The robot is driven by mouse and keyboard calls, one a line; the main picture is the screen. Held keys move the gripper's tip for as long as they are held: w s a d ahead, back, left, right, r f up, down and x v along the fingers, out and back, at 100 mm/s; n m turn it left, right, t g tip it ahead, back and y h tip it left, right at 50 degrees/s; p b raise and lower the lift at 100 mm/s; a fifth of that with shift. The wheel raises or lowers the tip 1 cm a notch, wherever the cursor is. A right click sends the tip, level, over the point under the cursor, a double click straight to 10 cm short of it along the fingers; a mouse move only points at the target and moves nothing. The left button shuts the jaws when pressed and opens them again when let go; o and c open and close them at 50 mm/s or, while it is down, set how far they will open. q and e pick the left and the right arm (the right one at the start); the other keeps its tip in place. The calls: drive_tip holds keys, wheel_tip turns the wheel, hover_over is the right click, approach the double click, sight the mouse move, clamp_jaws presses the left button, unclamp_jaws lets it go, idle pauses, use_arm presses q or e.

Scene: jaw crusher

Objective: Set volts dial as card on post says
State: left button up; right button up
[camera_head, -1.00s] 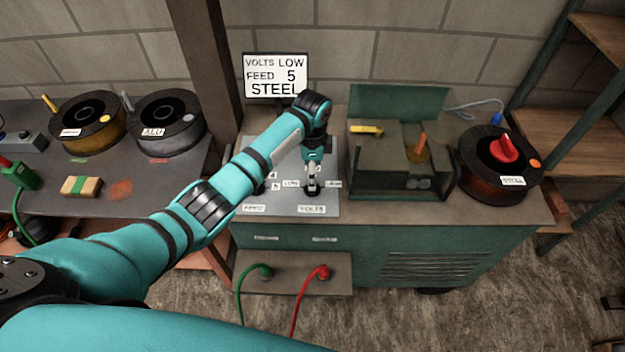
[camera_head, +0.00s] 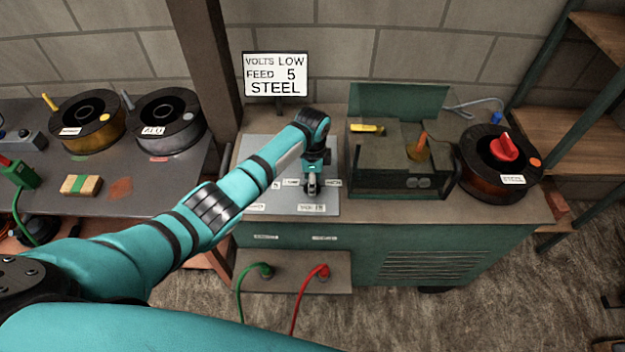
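The card on the post (camera_head: 276,75) stands behind the machine and reads VOLTS LOW, FEED 5, STEEL. The grey control panel (camera_head: 262,150) lies flat on the green machine's top, with small white labels. My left gripper (camera_head: 311,188) reaches down over the panel's right part, at the volts dial, just above the volts label (camera_head: 312,207). The gripper and wrist hide the dial, so its pointer setting and the finger opening cannot be made out. The feed dial is hidden behind my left forearm. My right gripper is out of view.
An open green box (camera_head: 400,195) stands right of the panel, close to my wrist. A steel spool (camera_head: 478,182) with a red knob sits further right. Two more spools (camera_head: 165,121) stand on the left bench. Green and red cables (camera_head: 302,298) hang in front.

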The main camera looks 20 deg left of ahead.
use_arm(q)
drive_tip(key=shift+c, duration=1.4)
drive_tip(key=shift+r, duration=0.1)
drive_tip(key=shift+n+p, duration=0.7)
drive_tip(key=shift+n, duration=0.4)
drive_tip(key=n+p, duration=0.1)
drive_tip(key=n, duration=0.2)
drive_tip(key=shift+n+p, duration=0.3)
drive_tip(key=shift+p, duration=0.05)
drive_tip(key=n+p, duration=0.1)
drive_tip(key=n, duration=0.3)
drive_tip(key=shift+w+n+p, duration=0.1)
drive_tip(key=shift+n+p, duration=0.55)
drive_tip(key=shift+n, duration=1.35)
